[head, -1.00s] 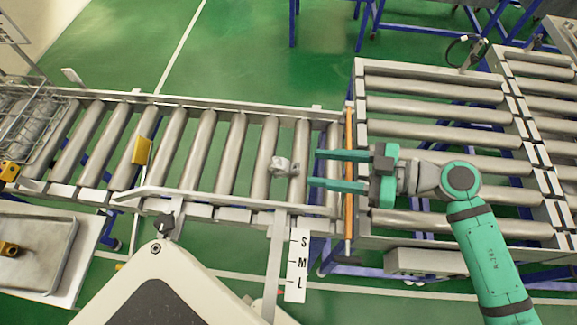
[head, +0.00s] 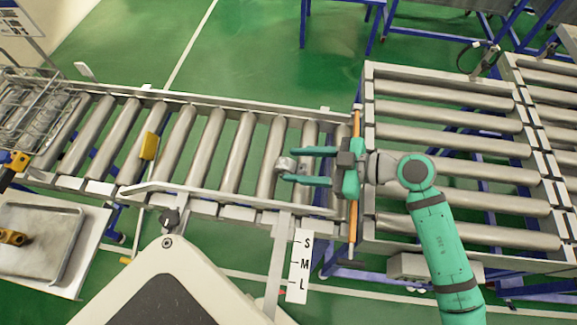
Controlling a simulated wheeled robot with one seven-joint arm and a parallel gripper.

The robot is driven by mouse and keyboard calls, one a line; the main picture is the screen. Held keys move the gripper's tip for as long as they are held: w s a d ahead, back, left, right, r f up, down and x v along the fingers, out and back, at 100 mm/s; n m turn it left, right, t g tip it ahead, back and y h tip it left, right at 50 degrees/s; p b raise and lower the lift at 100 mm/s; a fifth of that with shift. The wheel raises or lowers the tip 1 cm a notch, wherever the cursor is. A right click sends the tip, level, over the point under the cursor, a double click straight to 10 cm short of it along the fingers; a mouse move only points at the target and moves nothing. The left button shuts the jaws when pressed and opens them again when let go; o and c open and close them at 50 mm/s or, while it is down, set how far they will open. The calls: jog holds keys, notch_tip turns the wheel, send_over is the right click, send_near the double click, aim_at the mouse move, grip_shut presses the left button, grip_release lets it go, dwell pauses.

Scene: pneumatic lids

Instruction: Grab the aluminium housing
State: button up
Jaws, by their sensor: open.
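The aluminium housing (head: 285,164) is a small silvery part on the rollers of the conveyor, near its right end. My gripper (head: 281,165) is open, with its two green fingers pointing left. The fingertips have come up to the housing, one on its far side and one on its near side, with the housing at or just between the tips. I cannot tell whether either finger touches it.
The roller conveyor (head: 210,148) has side rails and a yellow block (head: 149,146) at its left. A wire basket (head: 35,108) stands at the far left end. A tray (head: 38,245) is at lower left. A size scale marked S, M, L (head: 298,266) stands by the near rail.

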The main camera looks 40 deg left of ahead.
aim_at(292, 165)
jog(key=shift+x, duration=1.5)
jog(key=shift+c, duration=0.3)
grip_shut()
jog(key=shift+r, duration=0.1)
